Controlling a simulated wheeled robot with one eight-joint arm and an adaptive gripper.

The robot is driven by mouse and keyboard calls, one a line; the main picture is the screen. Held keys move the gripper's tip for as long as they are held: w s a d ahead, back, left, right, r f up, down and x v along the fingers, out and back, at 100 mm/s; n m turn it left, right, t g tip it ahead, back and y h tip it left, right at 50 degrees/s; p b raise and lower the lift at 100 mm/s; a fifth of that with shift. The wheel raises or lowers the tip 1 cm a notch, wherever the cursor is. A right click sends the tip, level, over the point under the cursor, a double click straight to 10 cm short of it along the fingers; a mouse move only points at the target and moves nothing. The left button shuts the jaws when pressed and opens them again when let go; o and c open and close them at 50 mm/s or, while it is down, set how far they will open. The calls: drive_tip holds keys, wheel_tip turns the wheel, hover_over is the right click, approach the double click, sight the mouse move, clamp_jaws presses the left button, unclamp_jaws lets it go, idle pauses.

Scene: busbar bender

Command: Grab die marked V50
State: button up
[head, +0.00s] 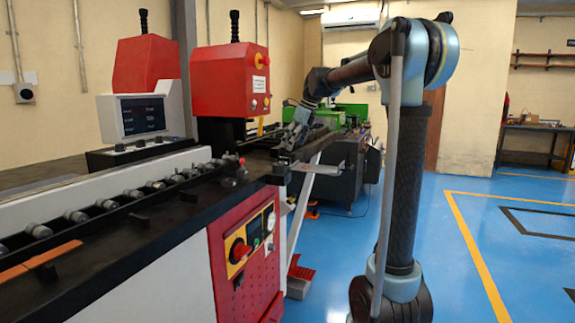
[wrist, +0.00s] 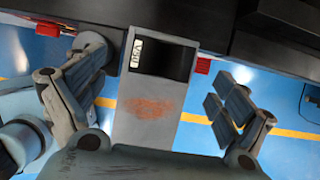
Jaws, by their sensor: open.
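The die marked V50 (wrist: 148,122) shows in the middle of the wrist view as a grey block with a rusty patch. A white label on it reads V50, turned sideways, beside a dark recess near its far end. My gripper (wrist: 158,90) is open, with one finger to the left of the die and one to the right. Gaps show on both sides, and neither finger appears to touch it. In the head view my gripper (head: 296,133) is at the far end of the red and black machine; the die cannot be told clearly there.
The machine's black bed (head: 130,215) carries a row of rollers along its left side. A red control box (head: 230,80) and a screen (head: 142,114) stand behind it. A green machine (head: 348,116) stands farther back. Blue floor lies open to the right.

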sight(287, 160)
drive_tip(key=shift+x, duration=2.6)
drive_tip(key=shift+w+d, duration=0.15)
drive_tip(key=shift+w, duration=0.05)
drive_tip(key=shift+c, duration=0.3)
drive_tip(key=c, duration=1.8)
drive_tip(key=shift+c, duration=0.8)
drive_tip(key=shift+r, duration=0.1)
